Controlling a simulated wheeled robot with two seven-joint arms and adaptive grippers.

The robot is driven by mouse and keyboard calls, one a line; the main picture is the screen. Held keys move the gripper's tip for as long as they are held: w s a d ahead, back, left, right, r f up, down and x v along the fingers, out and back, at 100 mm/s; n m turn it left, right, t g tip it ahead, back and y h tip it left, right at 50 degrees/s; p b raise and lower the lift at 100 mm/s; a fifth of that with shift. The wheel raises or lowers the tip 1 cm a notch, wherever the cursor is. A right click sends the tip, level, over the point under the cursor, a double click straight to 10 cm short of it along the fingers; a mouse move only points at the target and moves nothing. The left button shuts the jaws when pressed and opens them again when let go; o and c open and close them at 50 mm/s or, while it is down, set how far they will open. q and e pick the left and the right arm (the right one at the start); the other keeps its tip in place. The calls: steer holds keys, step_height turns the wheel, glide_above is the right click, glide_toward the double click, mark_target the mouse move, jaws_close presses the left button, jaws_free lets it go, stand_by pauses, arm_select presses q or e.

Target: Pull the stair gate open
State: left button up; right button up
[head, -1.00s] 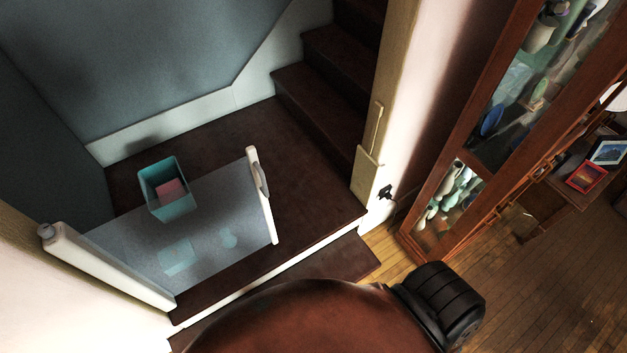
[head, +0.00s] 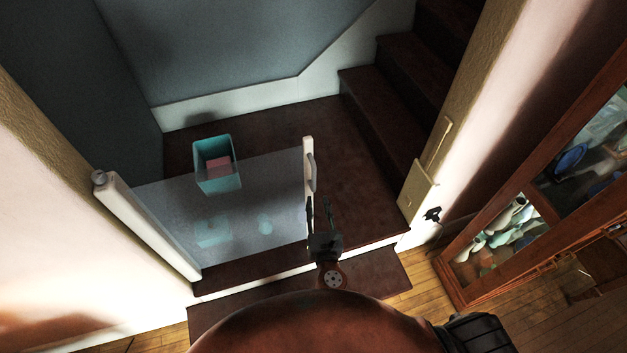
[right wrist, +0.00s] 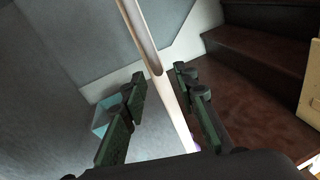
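The stair gate (head: 262,205) is a see-through grey panel between a white post (head: 150,230) at the left wall and a white end bar (head: 308,160) with a handle (head: 313,173). The end bar stands well apart from the right wall's catch plate (head: 416,190). My right gripper (head: 319,205) is open at the lower part of the end bar. In the right wrist view, its spread fingers (right wrist: 160,76) have the white end bar (right wrist: 172,100) showing between them; I cannot tell whether they touch it. My left gripper is not in view.
A teal bin (head: 217,180) with something pink inside stands behind the panel. Dark stairs (head: 390,85) rise at the back right. A glass-fronted wooden cabinet (head: 520,265) stands at the right. The landing right of the end bar is clear.

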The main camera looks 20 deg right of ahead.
mark_target(314, 181)
step_height(314, 181, up, 5)
steer(key=n+t, duration=0.1)
steer(key=w, duration=0.6)
steer(key=shift+w+d, duration=0.25)
steer(key=shift+w, duration=0.05)
steer(key=shift+c, duration=0.2)
jaws_close()
